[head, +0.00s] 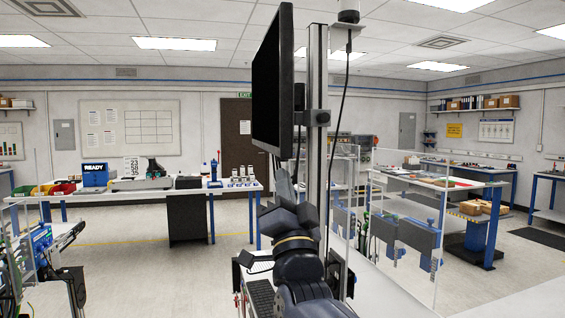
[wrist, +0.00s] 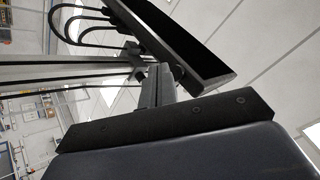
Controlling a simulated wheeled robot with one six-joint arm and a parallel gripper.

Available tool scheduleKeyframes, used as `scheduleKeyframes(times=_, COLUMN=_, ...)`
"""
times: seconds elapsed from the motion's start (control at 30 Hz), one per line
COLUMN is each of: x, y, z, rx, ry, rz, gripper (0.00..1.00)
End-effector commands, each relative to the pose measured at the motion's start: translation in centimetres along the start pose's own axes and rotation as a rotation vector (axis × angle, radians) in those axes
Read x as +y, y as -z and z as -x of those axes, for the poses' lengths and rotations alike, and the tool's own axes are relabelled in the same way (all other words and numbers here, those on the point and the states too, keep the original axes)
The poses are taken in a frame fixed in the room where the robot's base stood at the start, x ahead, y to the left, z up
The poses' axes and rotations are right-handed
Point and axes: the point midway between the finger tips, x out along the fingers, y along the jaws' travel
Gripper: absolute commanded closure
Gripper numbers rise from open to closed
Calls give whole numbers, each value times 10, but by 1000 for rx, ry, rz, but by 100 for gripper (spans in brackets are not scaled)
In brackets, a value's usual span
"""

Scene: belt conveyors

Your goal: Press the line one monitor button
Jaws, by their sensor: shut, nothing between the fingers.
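The line one monitor (head: 273,80) is a thin black screen on a metal post, seen nearly edge-on in the head view, with its dark face to the left. The same monitor (wrist: 185,35) shows from below in the wrist view, upper right, tilted across the picture. My gripper (wrist: 155,80) is shut and empty, its fingers pointing up towards the monitor's lower edge. I cannot tell whether they touch it. In the head view my arm rises below the monitor and the fingertips are hard to make out. I cannot make out the button in either view.
The metal post (head: 317,130) stands just right of the monitor, with a hanging black cable. A keyboard (head: 262,297) lies low beside my arm. A clear panel (head: 405,250) stands to the right. Workbenches stand at the back left and right, with open floor between.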

Motion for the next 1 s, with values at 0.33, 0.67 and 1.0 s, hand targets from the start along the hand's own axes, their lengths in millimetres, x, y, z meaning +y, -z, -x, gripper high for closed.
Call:
scheduleKeyframes(times=0.33, x=-3, y=3, z=-4, rx=0, ry=0, rz=0, gripper=100)
scheduleKeyframes(times=0.67, x=-4, y=4, z=-5, rx=1, ry=0, rz=0, gripper=100)
scheduleKeyframes(times=1.0, x=-6, y=6, z=-8, rx=1, ry=1, rz=0, gripper=100)
